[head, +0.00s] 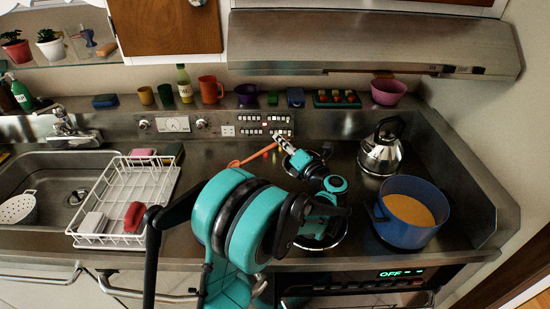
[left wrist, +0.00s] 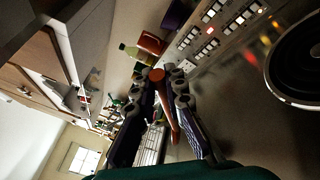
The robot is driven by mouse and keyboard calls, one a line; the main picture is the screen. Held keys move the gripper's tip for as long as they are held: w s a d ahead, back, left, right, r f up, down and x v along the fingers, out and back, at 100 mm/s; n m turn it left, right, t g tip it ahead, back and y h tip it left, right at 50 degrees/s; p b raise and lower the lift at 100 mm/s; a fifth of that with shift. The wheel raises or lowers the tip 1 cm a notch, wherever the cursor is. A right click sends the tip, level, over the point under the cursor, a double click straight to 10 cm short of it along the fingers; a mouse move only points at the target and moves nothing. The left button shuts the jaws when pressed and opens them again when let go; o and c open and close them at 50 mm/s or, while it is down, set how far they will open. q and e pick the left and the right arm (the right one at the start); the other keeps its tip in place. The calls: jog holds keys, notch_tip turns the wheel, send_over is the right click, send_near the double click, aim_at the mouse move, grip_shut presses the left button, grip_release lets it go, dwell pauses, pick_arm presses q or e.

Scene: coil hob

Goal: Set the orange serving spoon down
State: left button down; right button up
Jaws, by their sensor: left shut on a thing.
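In the left wrist view the spoon (left wrist: 158,78) shows between the two dark fingers of the left gripper (left wrist: 166,82). I cannot tell whether the spoon touches the counter. My right gripper is in neither view.
A blue pot (head: 386,225) with orange contents and a kettle (head: 381,155) stand at the right. A white dish rack (head: 160,195) is at the left by the sink. Mugs, including an orange one (head: 210,90), and a bottle (head: 184,82) line the back ledge. My arm covers part of the hob.

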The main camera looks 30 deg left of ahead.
aim_at(256, 156)
pick_arm(q)
jog(key=shift+a+f, duration=0.5)
jog(key=shift+a, duration=0.3)
notch_tip(256, 156, down, 4)
jog(key=shift+b, duration=1.1)
jog(key=shift+f, duration=0.1)
jog(key=c, duration=1.6)
grip_release()
